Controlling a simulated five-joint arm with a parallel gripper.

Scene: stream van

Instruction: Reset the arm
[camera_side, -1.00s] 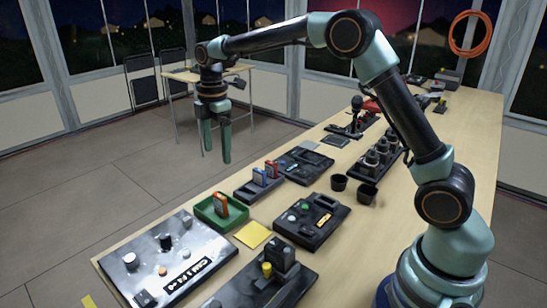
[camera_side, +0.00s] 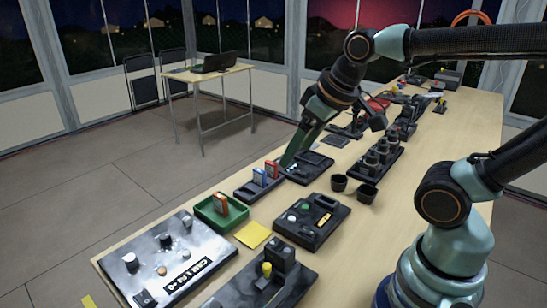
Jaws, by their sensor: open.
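My gripper (camera_side: 290,158) has green fingers that slant down to the left. Its tips are just above or at the black tray (camera_side: 318,165) near the middle of the bench, close behind the holder with the blue and red blocks (camera_side: 265,172). Nothing shows between the fingers, which overlap in this view. I cannot tell whether the tips touch the tray. My arm reaches in from the right, over the far part of the bench.
The wooden bench (camera_side: 375,215) holds a green bin (camera_side: 212,216) with an orange block, a yellow note (camera_side: 252,234), a metal panel (camera_side: 200,262), a black control box (camera_side: 325,235), two black cups (camera_side: 338,183) and a black rack (camera_side: 368,165). Open floor lies left.

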